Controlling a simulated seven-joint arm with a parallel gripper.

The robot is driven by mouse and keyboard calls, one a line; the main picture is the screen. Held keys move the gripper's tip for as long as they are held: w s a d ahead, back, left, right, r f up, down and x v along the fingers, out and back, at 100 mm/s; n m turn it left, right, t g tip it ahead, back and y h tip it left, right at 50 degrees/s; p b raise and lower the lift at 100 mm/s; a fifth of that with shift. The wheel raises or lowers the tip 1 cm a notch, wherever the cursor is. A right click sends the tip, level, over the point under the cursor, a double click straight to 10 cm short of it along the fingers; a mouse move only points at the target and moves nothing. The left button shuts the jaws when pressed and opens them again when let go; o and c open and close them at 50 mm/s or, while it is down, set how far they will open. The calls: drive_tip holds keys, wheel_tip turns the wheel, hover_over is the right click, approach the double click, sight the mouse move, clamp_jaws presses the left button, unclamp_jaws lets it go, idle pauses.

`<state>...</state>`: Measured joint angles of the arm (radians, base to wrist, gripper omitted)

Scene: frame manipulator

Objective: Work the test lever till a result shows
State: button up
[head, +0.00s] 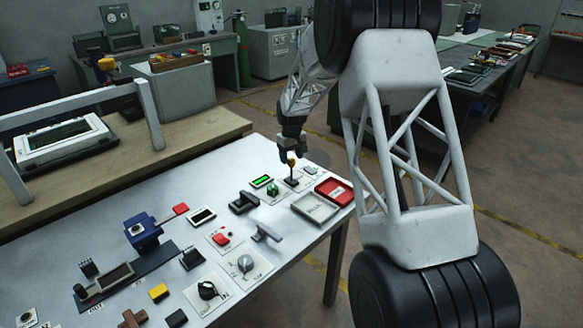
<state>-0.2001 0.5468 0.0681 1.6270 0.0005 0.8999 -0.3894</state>
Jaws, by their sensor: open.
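A small upright lever with an orange-yellow knob (291,162) stands on a plate near the far right end of the metal bench (285,247). It looks like the test lever; its label is too small to read. My gripper (292,154) is open and points down right at the knob, with its fingers close beside or around it. I cannot tell whether they touch it. A small dark display (262,181) with a lit green bar lies left of the lever. A green knob (272,189) sits between them.
A red tray (334,191) and a grey tray (315,207) lie just right of the lever. A grey T-shaped handle (265,232), a dark lever block (243,202), a red switch (221,239) and a blue vise-like device (143,231) stand on the bench to the left.

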sight(292, 166)
drive_tip(key=shift+f, duration=2.45)
drive_tip(key=shift+c, duration=0.2)
clamp_jaws()
